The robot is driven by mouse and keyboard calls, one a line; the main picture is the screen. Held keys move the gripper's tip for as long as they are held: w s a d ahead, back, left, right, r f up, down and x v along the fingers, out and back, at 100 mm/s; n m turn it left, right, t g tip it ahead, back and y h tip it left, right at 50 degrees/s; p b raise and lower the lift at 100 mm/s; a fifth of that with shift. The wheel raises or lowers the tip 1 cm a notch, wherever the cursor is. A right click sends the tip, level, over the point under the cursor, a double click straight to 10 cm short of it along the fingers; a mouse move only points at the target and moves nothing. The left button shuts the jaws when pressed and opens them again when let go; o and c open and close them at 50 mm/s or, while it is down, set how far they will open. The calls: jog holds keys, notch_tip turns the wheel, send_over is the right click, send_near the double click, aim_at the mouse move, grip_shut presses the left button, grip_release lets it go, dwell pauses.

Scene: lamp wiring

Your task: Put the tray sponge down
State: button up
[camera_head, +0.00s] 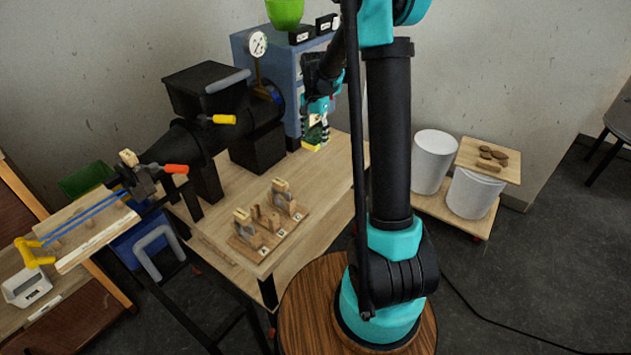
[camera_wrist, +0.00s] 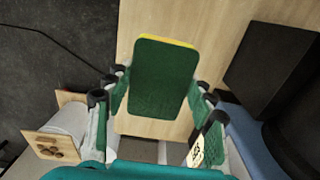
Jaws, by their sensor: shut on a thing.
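The tray sponge (camera_wrist: 163,78) is a flat block with a dark green face and a thin yellow edge. In the wrist view it sits between the fingers of my gripper (camera_wrist: 158,92), which is shut on it. In the head view my gripper (camera_head: 318,122) points down at the far end of the wooden table (camera_head: 336,180). The sponge (camera_head: 312,142) shows small and partly hidden at its fingertips, low over the tabletop. I cannot tell whether it touches the table.
A black machine with a gauge (camera_head: 257,43) and a blue cabinet (camera_head: 290,75) stand close to my gripper. A wooden rack (camera_head: 268,222) with several pieces stands nearer on the table. White bins (camera_head: 433,160) stand to the right. The table between rack and gripper is bare.

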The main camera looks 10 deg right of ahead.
aim_at(315, 184)
notch_tip(315, 184, down, 19)
jog(key=shift+r, duration=0.1)
dwell(0.4)
jog(key=o, duration=1.2)
